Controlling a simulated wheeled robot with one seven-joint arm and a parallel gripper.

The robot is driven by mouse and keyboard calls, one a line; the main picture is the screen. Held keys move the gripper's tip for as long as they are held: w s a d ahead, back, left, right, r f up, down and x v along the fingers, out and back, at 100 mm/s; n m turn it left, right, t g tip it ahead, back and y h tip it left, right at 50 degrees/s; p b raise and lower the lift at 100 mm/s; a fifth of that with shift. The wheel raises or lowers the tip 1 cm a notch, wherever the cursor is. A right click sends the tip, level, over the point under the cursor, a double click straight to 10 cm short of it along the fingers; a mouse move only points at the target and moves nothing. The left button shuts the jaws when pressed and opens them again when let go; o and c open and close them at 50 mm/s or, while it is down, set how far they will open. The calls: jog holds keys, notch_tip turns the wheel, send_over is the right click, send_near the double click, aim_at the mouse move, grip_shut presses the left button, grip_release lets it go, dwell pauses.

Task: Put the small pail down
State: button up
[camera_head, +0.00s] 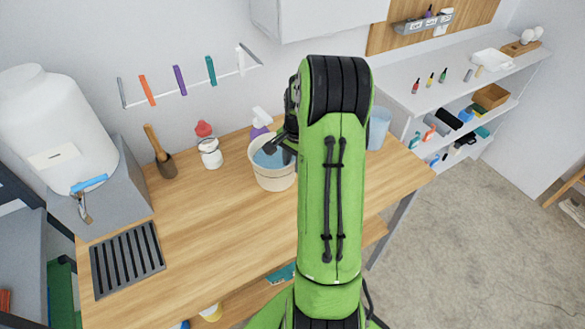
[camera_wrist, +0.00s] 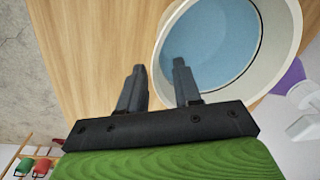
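A cream pail (camera_head: 273,179) with a blue inside stands upright on the wooden worktop (camera_head: 215,225), near its back edge. My gripper (camera_head: 270,148) is at the pail's rim, partly hidden behind my green arm. In the wrist view the pail (camera_wrist: 291,50) fills the upper right. There, the two dark fingers of my gripper (camera_wrist: 157,68) are apart. One finger lies outside the pail and the other overlaps its blue inside, with the pale rim in the gap between them. I see no finger pressed on the rim.
A bluish container (camera_head: 379,128) is right of my arm. The worktop's front left is clear beside a black drain grid (camera_head: 126,259).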

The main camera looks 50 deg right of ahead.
jog(key=a+r+n, duration=0.3)
jog(key=a+r, duration=0.4)
jog(key=r, duration=0.6)
jog(key=s+a+r+n+t+h, duration=0.1)
jog(key=s+a+r+n, duration=0.15)
jog(key=a, duration=0.35)
jog(key=s+a+r+n+t, duration=0.1)
jog(key=s+a+r+n, duration=0.15)
jog(key=a, duration=0.25)
jog(key=s+a+r+n+t, duration=0.1)
jog(key=s+a+n+t, duration=0.1)
jog(key=s+a+n, duration=0.6)
jog(key=s+a+p, duration=0.1)
jog(key=s, duration=0.1)
jog(key=shift+s+a+n+t+y, duration=0.3)
jog(key=shift+s+a+n+y, duration=0.05)
jog(key=shift+n+y, duration=0.05)
jog(key=shift+r, duration=0.15)
